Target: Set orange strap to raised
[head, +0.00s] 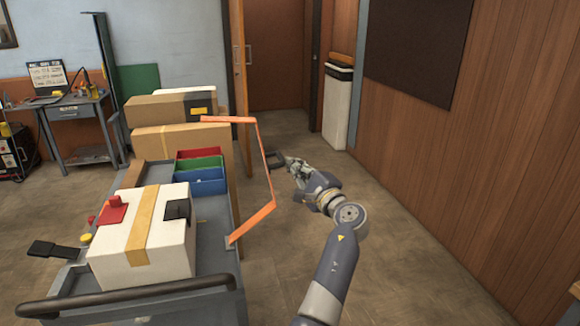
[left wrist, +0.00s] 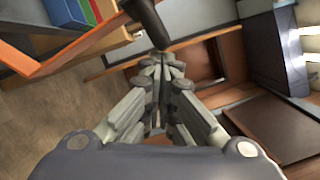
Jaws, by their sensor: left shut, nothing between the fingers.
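The orange strap (head: 265,165) runs from the top of the cardboard boxes, bends outward past the cart's right side, and comes down to the cart's edge near the white box. It stands out as an angled loop beside the cart. It also shows at the upper left of the left wrist view (left wrist: 72,52). My left gripper (head: 291,163) is shut and empty, just right of the strap and apart from it. Its closed fingers show in the left wrist view (left wrist: 161,62). A dark bar (left wrist: 148,20) lies close to the fingertips; whether they touch it I cannot tell. My right gripper is not in view.
The grey cart (head: 215,211) carries a white box (head: 118,262), cardboard boxes (head: 185,142) and coloured bins (head: 205,187). Its dark handle (head: 125,299) is nearest me. A wood-panelled wall (head: 500,160) stands at right. Floor between cart and wall is clear.

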